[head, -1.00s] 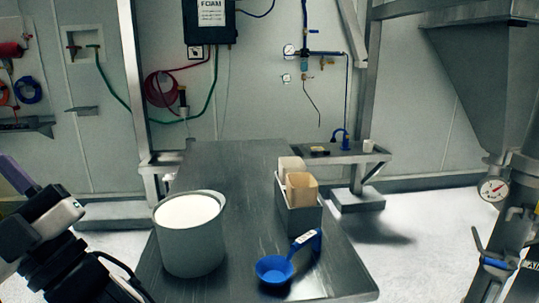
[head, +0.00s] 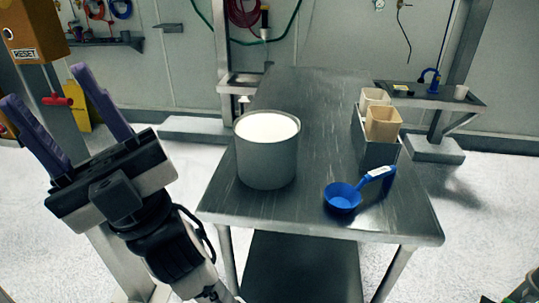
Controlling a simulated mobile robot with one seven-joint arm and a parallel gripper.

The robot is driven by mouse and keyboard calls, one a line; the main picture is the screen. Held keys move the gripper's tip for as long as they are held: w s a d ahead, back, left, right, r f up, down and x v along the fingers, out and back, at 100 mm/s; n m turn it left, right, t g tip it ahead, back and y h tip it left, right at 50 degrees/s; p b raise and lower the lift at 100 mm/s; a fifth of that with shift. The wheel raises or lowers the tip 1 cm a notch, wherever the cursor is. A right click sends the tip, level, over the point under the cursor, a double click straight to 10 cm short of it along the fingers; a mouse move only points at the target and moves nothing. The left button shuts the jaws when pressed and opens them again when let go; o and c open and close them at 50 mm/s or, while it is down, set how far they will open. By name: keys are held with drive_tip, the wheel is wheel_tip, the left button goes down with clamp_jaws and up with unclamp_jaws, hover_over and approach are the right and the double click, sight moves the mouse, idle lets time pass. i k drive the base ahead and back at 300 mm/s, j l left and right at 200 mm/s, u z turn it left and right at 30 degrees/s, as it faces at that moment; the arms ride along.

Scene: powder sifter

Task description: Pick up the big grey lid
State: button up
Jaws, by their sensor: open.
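No big grey lid can be made out in the head view. A grey bucket (head: 267,163) stands upright on the steel table (head: 310,90), with its top open and white powder (head: 267,127) inside. My gripper (head: 56,118) is at the left of the view, left of the table and apart from it. Its two purple fingers are spread wide and point up, with nothing between them.
A blue scoop (head: 342,196) lies near the table's front right. A grey bin (head: 376,148) holding tan containers (head: 383,122) stands behind it. A post with an orange RESET box (head: 34,32) is behind my gripper.

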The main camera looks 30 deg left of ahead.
sight(266, 140)
drive_tip(key=j, duration=0.85)
drive_tip(key=i+j+u, duration=0.1)
drive_tip(key=j, duration=0.8)
drive_tip(key=u, duration=0.3)
drive_tip(key=l+u, duration=0.2)
drive_tip(key=u, duration=0.15)
drive_tip(key=l+u, duration=0.4)
drive_tip(key=u, duration=0.25)
drive_tip(key=k+l+u, duration=0.15)
drive_tip(key=l, duration=0.15)
drive_tip(key=l+u, duration=0.1)
drive_tip(key=l, duration=0.2)
drive_tip(key=k+l+u, duration=0.15)
drive_tip(key=l, duration=0.15)
drive_tip(key=i+l, duration=0.1)
drive_tip(key=l, duration=0.7)
